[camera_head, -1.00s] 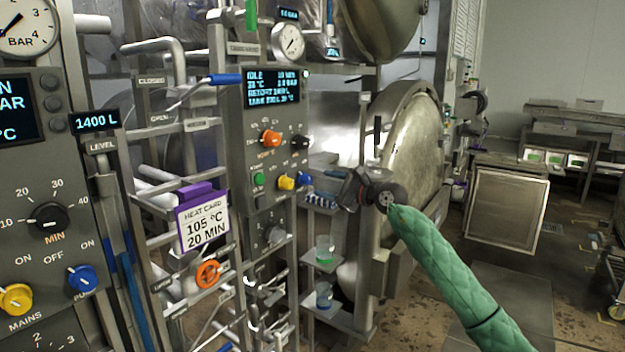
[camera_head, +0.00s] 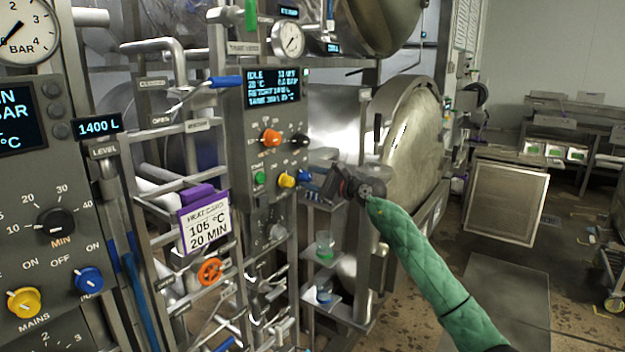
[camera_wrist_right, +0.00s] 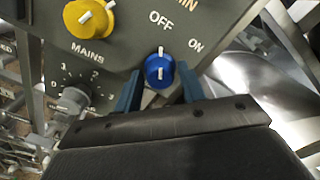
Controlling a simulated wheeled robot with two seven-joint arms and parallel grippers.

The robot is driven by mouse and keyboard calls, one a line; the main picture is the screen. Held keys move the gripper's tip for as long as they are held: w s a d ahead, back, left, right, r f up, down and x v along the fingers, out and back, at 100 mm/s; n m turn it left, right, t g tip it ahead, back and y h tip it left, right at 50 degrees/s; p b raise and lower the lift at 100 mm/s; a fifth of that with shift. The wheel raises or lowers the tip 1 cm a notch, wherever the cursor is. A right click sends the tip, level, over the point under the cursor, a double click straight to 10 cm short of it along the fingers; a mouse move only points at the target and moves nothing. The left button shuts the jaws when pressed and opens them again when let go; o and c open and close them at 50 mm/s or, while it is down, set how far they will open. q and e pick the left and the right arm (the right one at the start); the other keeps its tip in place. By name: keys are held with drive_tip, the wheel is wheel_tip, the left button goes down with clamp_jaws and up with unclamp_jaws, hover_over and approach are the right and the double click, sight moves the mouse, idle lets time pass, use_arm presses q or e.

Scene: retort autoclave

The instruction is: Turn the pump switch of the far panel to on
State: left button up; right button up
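The far panel (camera_head: 228,130) is grey, with a lit display. Its blue pump switch (camera_head: 304,176) is at the lower right of the panel, beside a yellow knob. In the right wrist view the blue switch (camera_wrist_right: 159,70) has its white mark pointing up toward OFF, with ON to the right. My right gripper (camera_head: 316,187) is at the panel, just by the blue switch. In the wrist view its two blue fingers (camera_wrist_right: 160,90) are apart, one on each side of the switch, with no clear contact. The PUMP label is hidden there. My left gripper is not in view.
A nearer panel (camera_head: 60,190) at left has its own yellow MAINS knob (camera_head: 23,301) and blue switch (camera_head: 89,280). A heat card (camera_head: 205,225) and pipes stand between the panels. The round retort door (camera_head: 410,135) is behind my right arm.

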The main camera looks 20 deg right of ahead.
drive_tip(key=c, duration=0.6)
drive_tip(key=shift+c, duration=0.2)
drive_tip(key=shift+m, duration=2.5)
drive_tip(key=m+p, duration=0.2)
drive_tip(key=m, duration=0.3)
drive_tip(key=shift+r, duration=0.15)
drive_tip(key=shift+m+p, duration=0.65)
drive_tip(key=shift+m, duration=0.05)
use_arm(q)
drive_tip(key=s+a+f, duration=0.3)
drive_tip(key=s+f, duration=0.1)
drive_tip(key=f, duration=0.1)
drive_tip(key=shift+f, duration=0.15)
use_arm(e)
drive_tip(key=shift+m, duration=0.4)
